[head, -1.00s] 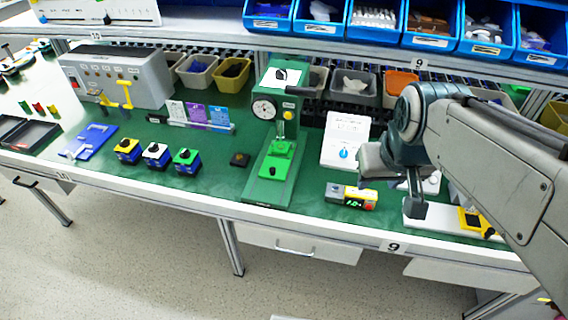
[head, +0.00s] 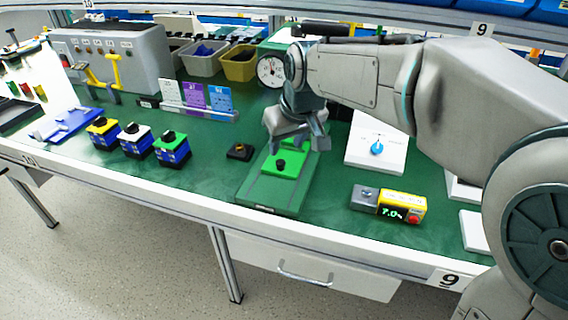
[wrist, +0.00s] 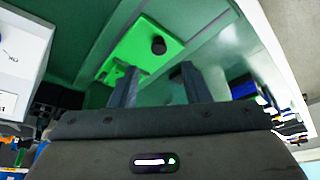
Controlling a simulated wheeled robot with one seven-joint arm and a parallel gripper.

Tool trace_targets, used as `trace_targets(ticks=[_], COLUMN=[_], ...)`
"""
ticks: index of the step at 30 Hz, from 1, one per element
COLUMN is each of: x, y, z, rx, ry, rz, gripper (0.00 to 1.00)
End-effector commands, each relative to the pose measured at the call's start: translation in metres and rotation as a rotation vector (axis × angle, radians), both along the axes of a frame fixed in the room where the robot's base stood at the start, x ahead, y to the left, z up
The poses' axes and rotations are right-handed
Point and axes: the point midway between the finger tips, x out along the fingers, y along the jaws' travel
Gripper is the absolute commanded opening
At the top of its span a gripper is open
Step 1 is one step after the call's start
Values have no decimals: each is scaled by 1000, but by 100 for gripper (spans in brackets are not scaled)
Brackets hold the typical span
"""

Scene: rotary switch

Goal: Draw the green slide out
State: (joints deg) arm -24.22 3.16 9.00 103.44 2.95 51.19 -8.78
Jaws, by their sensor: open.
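The bright green slide (head: 291,166) lies on the darker green base (head: 262,191) of the press, with a black knob (head: 280,164) near its front. The wrist view also shows the slide (wrist: 128,52) and its knob (wrist: 158,45). My gripper (head: 296,146) is over the back part of the slide, behind the knob, pointing down. Its two fingers (wrist: 158,84) are apart with nothing between them, and the knob is beyond the tips in the wrist view. The press column and the slide's rear are partly hidden by my arm.
A dial gauge (head: 270,70) is on the press behind my gripper. A small black block (head: 240,151) sits left of the base. A white panel with a blue knob (head: 377,147) and a yellow-grey box with a display (head: 389,204) stand on the right. Several coloured switch boxes stand left.

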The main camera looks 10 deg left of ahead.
Motion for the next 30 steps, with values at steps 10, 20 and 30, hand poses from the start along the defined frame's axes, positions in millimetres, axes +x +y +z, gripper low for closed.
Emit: trace_targets(ticks=[10, 20, 30], x=[15, 24, 23], y=[9, 18, 19], z=[-43, -71, -71], rx=[-1, 0, 1], ry=[3, 0, -1], rz=[-3, 0, 0], gripper=[43, 43, 21])
